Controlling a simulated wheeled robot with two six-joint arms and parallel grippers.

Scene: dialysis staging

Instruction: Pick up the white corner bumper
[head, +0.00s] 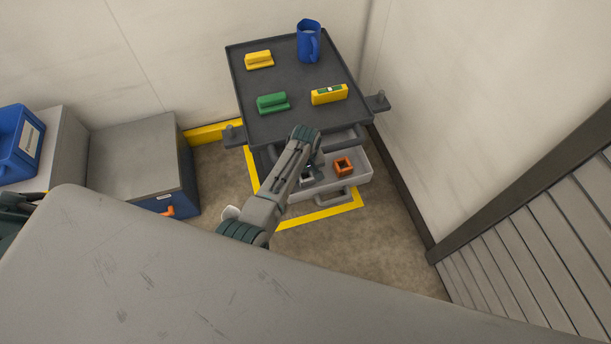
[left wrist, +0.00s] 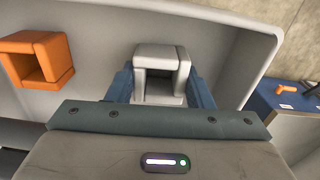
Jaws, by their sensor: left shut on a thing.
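The white corner bumper (left wrist: 160,63) is a small hollow white block in the left wrist view. It is between the two blue fingers of my left gripper (left wrist: 160,88), which is shut on it. The bumper is inside the open white drawer (left wrist: 240,60) under the grey cart top. In the head view my left arm reaches down into the drawer (head: 358,176) and mostly hides the gripper and the bumper. I cannot tell whether the bumper touches the drawer floor. My right gripper is not in view.
An orange block (head: 343,166) of similar shape is in the drawer, apart from my gripper (left wrist: 38,58). The cart top (head: 285,85) above holds a blue jug (head: 308,42), a green block (head: 272,103) and two yellow items. A blue-grey box (head: 145,160) stands left.

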